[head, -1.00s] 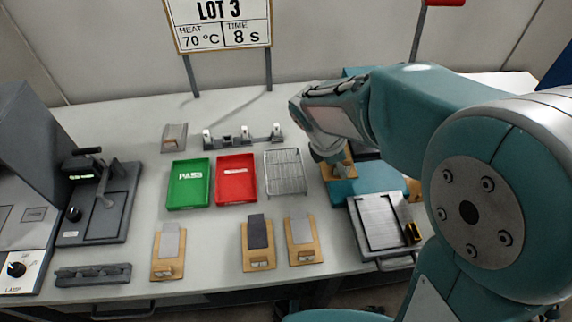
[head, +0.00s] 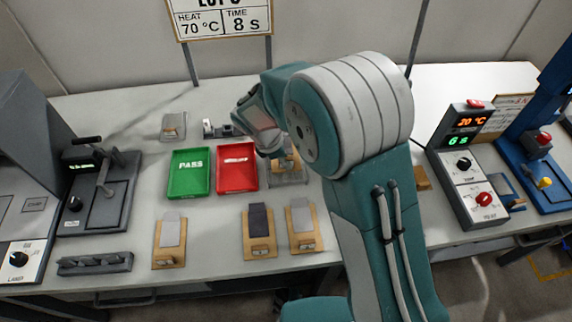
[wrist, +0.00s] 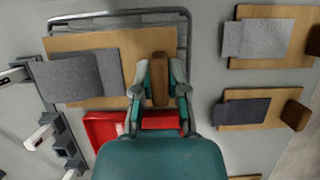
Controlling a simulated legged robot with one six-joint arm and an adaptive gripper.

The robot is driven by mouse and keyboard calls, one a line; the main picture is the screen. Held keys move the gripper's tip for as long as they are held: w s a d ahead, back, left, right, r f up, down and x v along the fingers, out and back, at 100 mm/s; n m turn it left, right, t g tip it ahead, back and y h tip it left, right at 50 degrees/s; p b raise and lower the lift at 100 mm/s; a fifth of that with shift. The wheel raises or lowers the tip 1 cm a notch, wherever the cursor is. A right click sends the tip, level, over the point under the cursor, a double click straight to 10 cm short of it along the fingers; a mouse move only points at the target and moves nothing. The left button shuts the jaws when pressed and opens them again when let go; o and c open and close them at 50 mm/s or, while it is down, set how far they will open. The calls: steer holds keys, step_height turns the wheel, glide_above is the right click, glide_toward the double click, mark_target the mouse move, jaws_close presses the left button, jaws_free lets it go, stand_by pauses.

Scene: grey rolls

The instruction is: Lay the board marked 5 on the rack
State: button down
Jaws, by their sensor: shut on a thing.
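My gripper (wrist: 160,88) is shut on the brown block (wrist: 160,75) at one end of a wooden board (wrist: 115,50). A grey piece (wrist: 70,78) lies on this board and sticks out past its edge. In the head view the held board (head: 289,158) shows partly behind my arm. I cannot read a number on it. The wire rack (wrist: 110,14) is directly under the board in the wrist view. In the head view the rack (head: 288,181) is mostly covered. I cannot tell whether the board touches it.
A red tray (head: 237,168) is just left of the rack, with a green PASS tray (head: 188,173) beyond. Several boards with grey pieces, including one with a dark piece (head: 258,220), lie in front. A small stand with white-topped posts (head: 208,127) is behind the trays.

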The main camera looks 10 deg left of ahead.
steer(key=shift+f, duration=1.05)
steer(key=c, duration=0.7)
jaws_free()
steer(key=shift+o, duration=0.2)
steer(key=v, duration=1.2)
